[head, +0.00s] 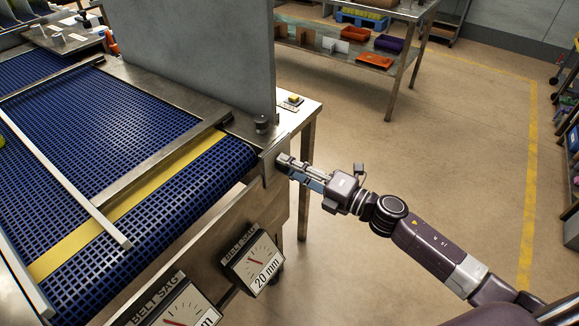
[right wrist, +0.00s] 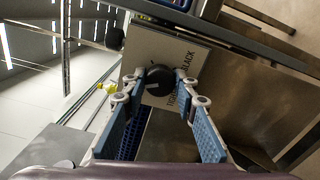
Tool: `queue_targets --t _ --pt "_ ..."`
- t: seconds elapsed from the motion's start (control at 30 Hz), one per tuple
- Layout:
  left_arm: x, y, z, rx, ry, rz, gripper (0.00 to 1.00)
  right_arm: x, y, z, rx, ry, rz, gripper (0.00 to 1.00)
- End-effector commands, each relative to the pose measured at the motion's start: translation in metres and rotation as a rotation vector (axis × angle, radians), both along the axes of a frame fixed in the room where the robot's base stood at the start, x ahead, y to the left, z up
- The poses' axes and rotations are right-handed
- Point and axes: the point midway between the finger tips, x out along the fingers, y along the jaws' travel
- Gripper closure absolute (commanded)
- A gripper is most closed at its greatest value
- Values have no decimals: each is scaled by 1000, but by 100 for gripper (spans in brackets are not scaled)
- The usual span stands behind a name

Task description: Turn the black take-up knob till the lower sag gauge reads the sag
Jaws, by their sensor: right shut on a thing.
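My right gripper (right wrist: 158,92) is shut on the knob, a fingertip on each side. In the head view my right gripper (head: 283,162) reaches the corner of the conveyor frame and hides the knob. One belt sag gauge (head: 255,262) is marked 20 mm and has a red needle leaning up and left. A second belt sag gauge (head: 182,308) is cut off by the bottom edge. My left gripper is not in view.
The blue mesh belt (head: 90,120) with a yellow strip (head: 130,205) fills the left. A dark round part (head: 262,123) sits on the frame top. The floor at right is open.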

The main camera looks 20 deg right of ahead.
Motion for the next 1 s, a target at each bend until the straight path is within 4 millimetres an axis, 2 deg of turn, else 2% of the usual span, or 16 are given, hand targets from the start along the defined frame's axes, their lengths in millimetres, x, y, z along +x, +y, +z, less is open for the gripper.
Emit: queue_targets --t 0.03,0.2,0.57,1.0 --pt "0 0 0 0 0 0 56 -1 0 -2 -1 3 1 71" --pt "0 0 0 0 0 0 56 -1 0 -1 0 3 1 56" --pt "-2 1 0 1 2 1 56 -4 -3 -1 0 3 0 56" --pt "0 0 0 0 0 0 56 -56 -43 -2 0 5 0 56"
